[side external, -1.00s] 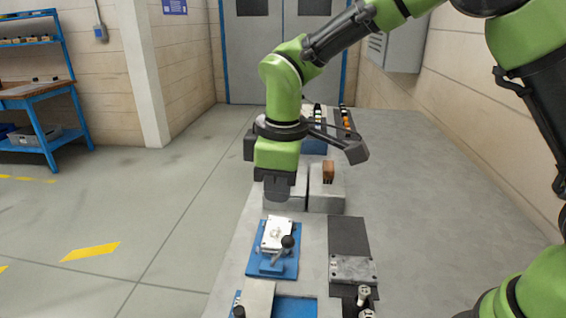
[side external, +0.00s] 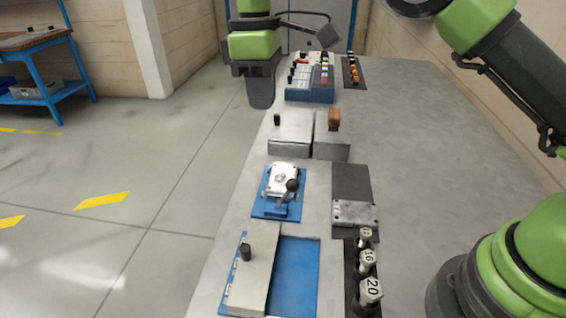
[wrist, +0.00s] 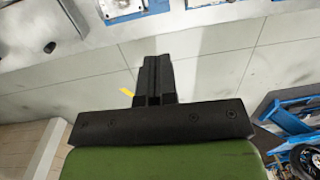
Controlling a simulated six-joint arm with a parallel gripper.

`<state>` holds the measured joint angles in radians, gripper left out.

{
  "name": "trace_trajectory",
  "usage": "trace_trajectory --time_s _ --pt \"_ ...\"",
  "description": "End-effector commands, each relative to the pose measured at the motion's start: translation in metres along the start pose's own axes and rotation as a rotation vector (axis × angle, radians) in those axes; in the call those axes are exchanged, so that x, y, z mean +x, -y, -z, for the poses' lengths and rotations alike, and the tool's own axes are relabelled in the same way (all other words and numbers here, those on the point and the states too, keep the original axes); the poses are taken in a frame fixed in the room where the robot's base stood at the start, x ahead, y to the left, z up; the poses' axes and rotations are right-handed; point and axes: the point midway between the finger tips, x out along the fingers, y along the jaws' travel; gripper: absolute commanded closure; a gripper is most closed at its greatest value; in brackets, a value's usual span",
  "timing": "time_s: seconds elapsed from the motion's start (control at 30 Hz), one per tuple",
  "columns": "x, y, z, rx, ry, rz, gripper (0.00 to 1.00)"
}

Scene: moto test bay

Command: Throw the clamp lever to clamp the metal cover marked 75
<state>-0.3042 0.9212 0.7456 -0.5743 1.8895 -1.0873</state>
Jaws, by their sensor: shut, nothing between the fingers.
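The metal cover (side external: 284,174) is a pale plate on a blue base plate (side external: 267,212) on the bench, in the middle of the side view. Its number is too small to read. The clamp lever (side external: 292,185) has a black ball knob and stands at the cover's near right side. I cannot tell whether the clamp presses on the cover. My gripper (side external: 260,103) points down, shut and empty, beyond the cover and to its left, apart from it. In the wrist view its fingers (wrist: 153,82) are together, with floor behind them.
Two grey blocks (side external: 290,147) stand beyond the cover, one with a brown piece (side external: 334,118). A blue panel with buttons (side external: 310,92) is farther back. A sliding cover with a black knob (side external: 246,252) and numbered knobs (side external: 370,290) are nearer. The right bench surface (side external: 430,140) is clear.

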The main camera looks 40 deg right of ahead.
Motion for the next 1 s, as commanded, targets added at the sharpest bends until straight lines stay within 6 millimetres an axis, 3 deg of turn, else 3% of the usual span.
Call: trace_trajectory --time_s 0.23,0.57,1.0 --pt "0.028 0.001 -0.001 -0.001 0.005 0.003 1.00" --pt "0.101 0.001 -0.001 0.001 0.005 0.003 1.00" --pt "0.126 0.006 -0.026 0.002 0.000 0.000 1.00"
